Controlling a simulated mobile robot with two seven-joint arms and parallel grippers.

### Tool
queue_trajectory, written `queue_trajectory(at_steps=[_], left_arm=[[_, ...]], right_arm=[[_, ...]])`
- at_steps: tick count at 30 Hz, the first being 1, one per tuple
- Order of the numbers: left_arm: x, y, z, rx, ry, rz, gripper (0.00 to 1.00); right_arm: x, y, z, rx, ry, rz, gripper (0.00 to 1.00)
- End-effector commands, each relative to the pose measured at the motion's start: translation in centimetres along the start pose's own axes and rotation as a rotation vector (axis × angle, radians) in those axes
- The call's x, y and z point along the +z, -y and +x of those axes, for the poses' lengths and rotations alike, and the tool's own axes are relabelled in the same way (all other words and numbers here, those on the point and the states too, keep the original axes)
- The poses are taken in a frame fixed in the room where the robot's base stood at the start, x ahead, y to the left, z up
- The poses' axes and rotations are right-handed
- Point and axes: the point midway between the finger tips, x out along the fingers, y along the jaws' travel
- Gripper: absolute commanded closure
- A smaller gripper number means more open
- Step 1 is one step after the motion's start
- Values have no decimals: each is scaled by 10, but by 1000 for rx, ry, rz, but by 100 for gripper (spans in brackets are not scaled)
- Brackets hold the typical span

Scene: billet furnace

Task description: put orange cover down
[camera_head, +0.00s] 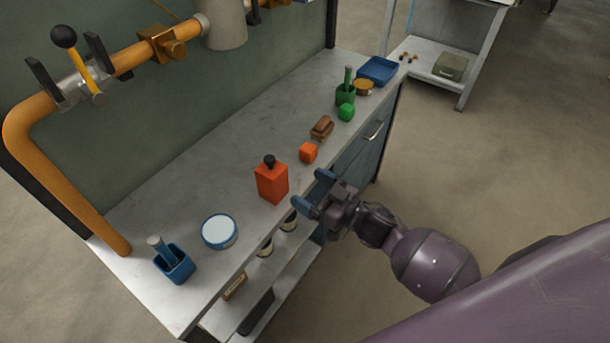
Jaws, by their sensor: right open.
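A small orange cube-shaped piece (308,153), which looks like the orange cover, rests on the grey workbench (190,195) near its front edge. To its lower left stands an upright orange box (271,184) with a black knob on top. My right gripper (312,189) is open and empty, its two blue fingertips pointing toward the bench at the front edge. It is just right of the orange box and below the orange piece in the picture, apart from the piece. My left gripper is not in view.
A blue-rimmed round dish (219,231) and a blue holder (175,264) stand at the near left. A brown block (321,128), green cube (346,112), green holder (345,96), round brown tin (363,87) and blue tray (378,71) line the far end. An orange pipe (70,185) rises at left.

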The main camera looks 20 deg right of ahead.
Motion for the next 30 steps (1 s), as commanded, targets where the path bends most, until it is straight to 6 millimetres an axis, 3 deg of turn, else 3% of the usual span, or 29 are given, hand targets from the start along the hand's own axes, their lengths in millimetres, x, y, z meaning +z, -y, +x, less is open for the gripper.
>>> queue_trajectory(at_steps=[8, 11, 14, 18, 24, 30], left_arm=[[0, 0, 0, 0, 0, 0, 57], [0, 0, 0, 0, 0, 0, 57], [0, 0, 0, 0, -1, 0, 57], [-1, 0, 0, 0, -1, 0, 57], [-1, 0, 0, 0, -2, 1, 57], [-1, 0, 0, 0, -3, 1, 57]], right_arm=[[2, 0, -7, 21, 7, 3, 13], [12, 2, -23, 95, 42, 10, 13], [30, 3, -53, 219, 122, 18, 13], [58, 9, -110, 393, 300, 30, 13], [86, 27, -185, 521, 554, 53, 13], [95, 39, -219, 548, 676, 64, 13]])
